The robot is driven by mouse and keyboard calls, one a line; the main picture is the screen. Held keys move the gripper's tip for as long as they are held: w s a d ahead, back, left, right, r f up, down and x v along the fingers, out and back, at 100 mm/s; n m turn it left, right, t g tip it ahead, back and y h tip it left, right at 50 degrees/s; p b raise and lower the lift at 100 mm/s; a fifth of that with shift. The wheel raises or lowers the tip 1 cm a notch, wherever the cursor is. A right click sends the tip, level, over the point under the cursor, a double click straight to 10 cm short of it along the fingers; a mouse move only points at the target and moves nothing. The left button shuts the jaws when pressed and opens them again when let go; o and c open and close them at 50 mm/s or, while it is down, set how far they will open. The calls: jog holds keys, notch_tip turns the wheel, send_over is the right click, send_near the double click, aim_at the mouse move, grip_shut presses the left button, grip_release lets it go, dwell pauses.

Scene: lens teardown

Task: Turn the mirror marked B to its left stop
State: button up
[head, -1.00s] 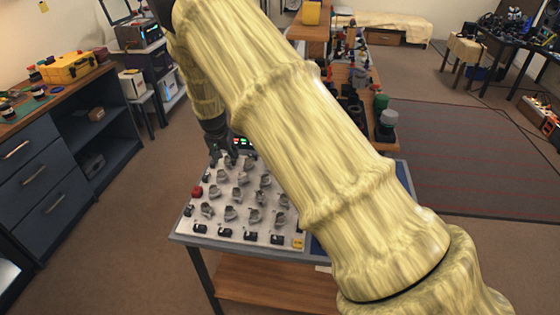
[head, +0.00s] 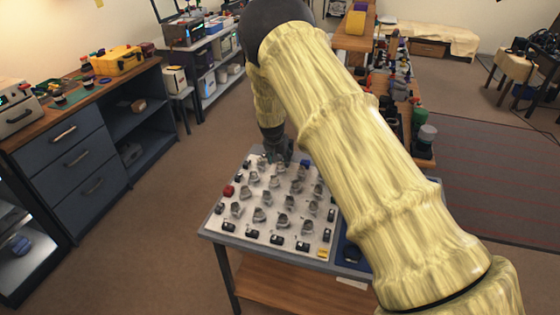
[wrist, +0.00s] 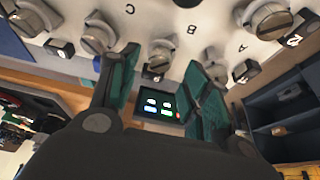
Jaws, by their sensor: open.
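The mirror marked B is a grey rounded knob (wrist: 160,53) on a pale panel (wrist: 190,12), with the letter B beside it in the wrist view. Similar knobs flank it, one near A (wrist: 213,70) and one near C (wrist: 98,34). My gripper (wrist: 164,62) is open, its green-padded fingers on either side of the B knob. I cannot tell whether they touch it. In the head view my gripper (head: 277,152) points down over the panel's far edge and hides the knob there.
A small lit display (wrist: 158,108) lies beyond the fingertips. Small black blocks, such as one (wrist: 60,47), and more knobs crowd the panel. A red button (head: 228,190) stands at its left. A drawer cabinet (head: 75,165) is farther left; open floor lies between.

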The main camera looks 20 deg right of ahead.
aim_at(281, 163)
jog(key=shift+p+x, duration=0.4)
jog(key=shift+x, duration=1.3)
jog(key=shift+c, duration=0.2)
jog(key=c, duration=1)
